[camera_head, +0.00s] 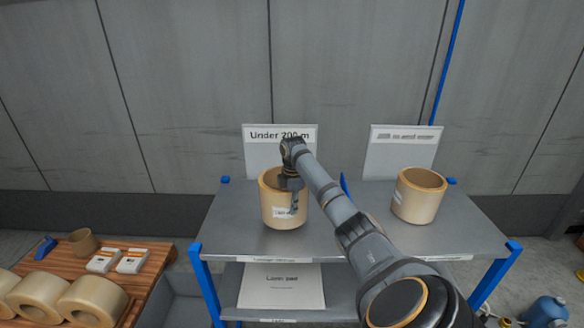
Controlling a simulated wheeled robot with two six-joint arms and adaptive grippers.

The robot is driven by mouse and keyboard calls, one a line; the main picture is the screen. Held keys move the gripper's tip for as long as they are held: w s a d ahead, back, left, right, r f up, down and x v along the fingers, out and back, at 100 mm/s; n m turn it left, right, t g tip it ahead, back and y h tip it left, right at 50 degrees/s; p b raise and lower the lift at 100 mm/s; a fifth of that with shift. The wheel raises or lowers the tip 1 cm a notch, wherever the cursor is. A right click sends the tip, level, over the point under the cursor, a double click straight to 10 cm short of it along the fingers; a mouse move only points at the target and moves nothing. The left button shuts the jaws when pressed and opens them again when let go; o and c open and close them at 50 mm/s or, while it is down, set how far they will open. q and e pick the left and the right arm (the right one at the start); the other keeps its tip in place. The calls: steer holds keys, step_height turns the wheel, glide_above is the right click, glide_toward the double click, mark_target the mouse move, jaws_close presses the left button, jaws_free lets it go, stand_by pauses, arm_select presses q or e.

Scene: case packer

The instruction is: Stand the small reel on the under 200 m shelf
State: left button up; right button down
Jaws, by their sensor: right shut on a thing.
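A tan, hollow reel (276,212) with a white label is upright at the left half of the grey shelf top (240,238), in front of the sign reading "Under 200 m" (255,155). My right gripper (291,190) reaches over it from the right and is shut on its near wall. I cannot tell whether the reel's bottom touches the shelf or hangs just above it. The right forearm covers part of the shelf and sign. My left gripper is out of view.
Another tan reel (418,200) stands on the right half before a second, blurred sign (400,160). A blue divider (345,186) shows between the halves. Below is a lower shelf with a white placard (280,287). A wooden table (150,280) at left holds several rolls and boxes.

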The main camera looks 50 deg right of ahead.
steer(key=f+p, duration=0.2)
steer(key=f, duration=0.1)
steer(key=shift+w+d+f+p, duration=0.25)
steer(key=shift+w+d+p, duration=0.05)
steer(key=shift+p, duration=0.1)
steer(key=shift+f, duration=0.2)
steer(key=shift+s, duration=0.1)
steer(key=c, duration=1.3)
jaws_free()
steer(key=shift+a+f, duration=0.1)
steer(key=shift+s, duration=0.1)
